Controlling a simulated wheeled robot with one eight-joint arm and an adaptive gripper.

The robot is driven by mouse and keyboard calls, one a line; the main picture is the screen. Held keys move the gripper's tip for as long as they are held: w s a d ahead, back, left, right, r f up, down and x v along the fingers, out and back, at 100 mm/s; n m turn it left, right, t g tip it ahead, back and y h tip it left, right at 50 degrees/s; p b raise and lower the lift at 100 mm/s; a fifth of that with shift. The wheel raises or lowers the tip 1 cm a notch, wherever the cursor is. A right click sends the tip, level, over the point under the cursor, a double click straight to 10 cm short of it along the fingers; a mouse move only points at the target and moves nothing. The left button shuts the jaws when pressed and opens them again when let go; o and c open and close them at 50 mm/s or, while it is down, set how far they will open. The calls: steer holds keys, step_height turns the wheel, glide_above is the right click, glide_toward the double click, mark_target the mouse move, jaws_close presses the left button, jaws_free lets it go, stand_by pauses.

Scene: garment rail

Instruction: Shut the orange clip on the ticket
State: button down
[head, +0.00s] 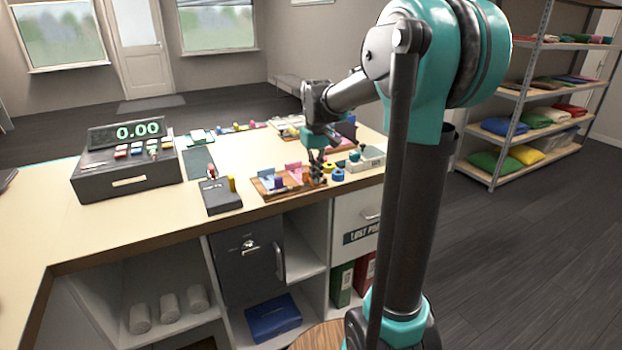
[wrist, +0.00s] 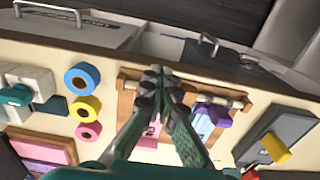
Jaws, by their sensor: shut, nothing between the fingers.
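My gripper (wrist: 162,95) is shut and empty, pointing down over a brown wooden board (wrist: 127,105) in the wrist view. In the head view my gripper (head: 316,180) is at the right end of that board (head: 262,191). A pink ticket (wrist: 149,138) lies on the board beside and partly behind my fingers. A purple clip (wrist: 212,113) sits right of the fingers on a pale blue ticket (wrist: 200,127). I cannot make out the orange clip; my fingers cover part of the pink ticket, and the clip may be hidden there.
Blue (wrist: 82,79), yellow (wrist: 85,109) and pink (wrist: 89,133) rings lie left of the board in the wrist view. A dark grey device with a yellow block (wrist: 275,147) is at the right. A cash register (head: 125,160) stands at the counter's left.

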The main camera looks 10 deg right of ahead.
steer(key=shift+a+f, duration=0.15)
steer(key=shift+f, duration=0.15)
steer(key=shift+w+a, duration=0.25)
steer(key=shift+w, duration=0.4)
steer(key=shift+w+a+f, duration=0.15)
steer(key=shift+w+a, duration=0.05)
steer(key=shift+w, duration=0.55)
steer(key=shift+w+a, duration=0.15)
steer(key=shift+w, duration=0.45)
steer(key=shift+w+a, duration=0.15)
steer(key=shift+w, duration=0.45)
steer(key=shift+s+d+r, duration=0.1)
steer(key=shift+s+r, duration=0.1)
steer(key=shift+r, duration=1.35)
steer(key=shift+s+d+r, duration=0.1)
steer(key=shift+s+r, duration=0.05)
steer(key=shift+r, duration=1.35)
steer(key=shift+s+r, duration=0.2)
steer(key=shift+r, duration=1.35)
steer(key=s+d+f+m+t, duration=0.1)
steer(key=s+d+f+t, duration=0.1)
steer(key=s+f, duration=1)
steer(key=s+d+f+m+t, duration=0.2)
steer(key=s+d+f, duration=0.1)
steer(key=s+f, duration=0.9)
steer(key=shift+s+d+m, duration=0.15)
steer(key=shift+s+m, duration=0.15)
steer(key=shift+s, duration=0.65)
steer(key=shift+f, duration=0.1)
